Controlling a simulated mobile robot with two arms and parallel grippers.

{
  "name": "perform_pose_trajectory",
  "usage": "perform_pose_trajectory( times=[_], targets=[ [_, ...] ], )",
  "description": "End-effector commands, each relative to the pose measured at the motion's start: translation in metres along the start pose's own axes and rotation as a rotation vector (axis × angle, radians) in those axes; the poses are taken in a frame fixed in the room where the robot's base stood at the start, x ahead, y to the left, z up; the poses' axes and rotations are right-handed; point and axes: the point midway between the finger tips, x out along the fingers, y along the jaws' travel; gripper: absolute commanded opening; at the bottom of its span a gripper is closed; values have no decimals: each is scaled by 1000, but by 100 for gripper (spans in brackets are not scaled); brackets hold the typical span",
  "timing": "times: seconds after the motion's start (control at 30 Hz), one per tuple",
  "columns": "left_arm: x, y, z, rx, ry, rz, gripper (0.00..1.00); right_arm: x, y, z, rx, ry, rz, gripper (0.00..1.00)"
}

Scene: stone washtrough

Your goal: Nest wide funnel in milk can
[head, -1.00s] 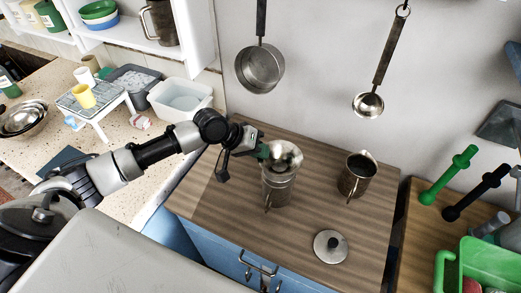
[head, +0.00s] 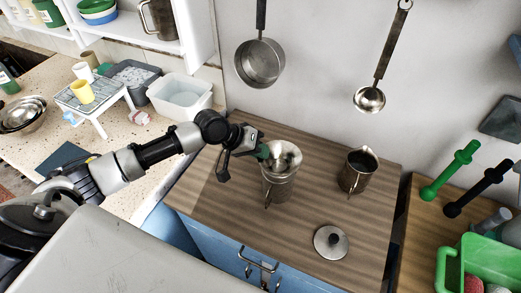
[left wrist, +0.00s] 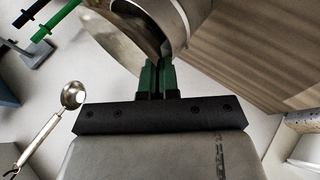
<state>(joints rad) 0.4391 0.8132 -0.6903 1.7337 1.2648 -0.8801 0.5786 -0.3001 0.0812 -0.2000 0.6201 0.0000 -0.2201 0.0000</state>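The wide metal funnel (head: 286,152) is at the mouth of the grey metal milk can (head: 278,190), which stands upright on the wooden counter. The funnel hides the can's mouth, so I cannot tell how deep its spout sits. My left gripper (head: 264,152) reaches in from the left at the funnel's near-left rim. In the left wrist view its green fingers (left wrist: 157,78) are close together on the wall of the funnel (left wrist: 120,42). My right gripper is in neither view.
A metal jug (head: 357,172) stands to the right of the can. A round lid (head: 331,241) lies on the counter (head: 225,190) in front. A pan (head: 260,63) and a ladle (head: 369,98) hang on the wall behind. A green crate (head: 490,262) is at the right.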

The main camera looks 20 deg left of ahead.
Motion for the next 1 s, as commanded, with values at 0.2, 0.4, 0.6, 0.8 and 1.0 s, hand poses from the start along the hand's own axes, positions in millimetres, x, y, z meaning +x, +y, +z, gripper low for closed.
perform_pose_trajectory(
  times=[0.2, 0.4, 0.6, 0.8, 1.0],
  targets=[
    [0, 0, 0, 0, 0, 1, 0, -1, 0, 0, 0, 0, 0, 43],
    [2, -1, 1, 0, 0, 1, 0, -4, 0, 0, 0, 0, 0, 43],
    [3, -2, 1, 1, 1, 1, 0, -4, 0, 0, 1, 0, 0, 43],
    [3, -2, 1, 1, 1, 1, 0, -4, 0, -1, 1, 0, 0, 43],
    [3, -2, 1, 0, 0, 0, 26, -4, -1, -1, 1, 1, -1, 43]
  ],
)
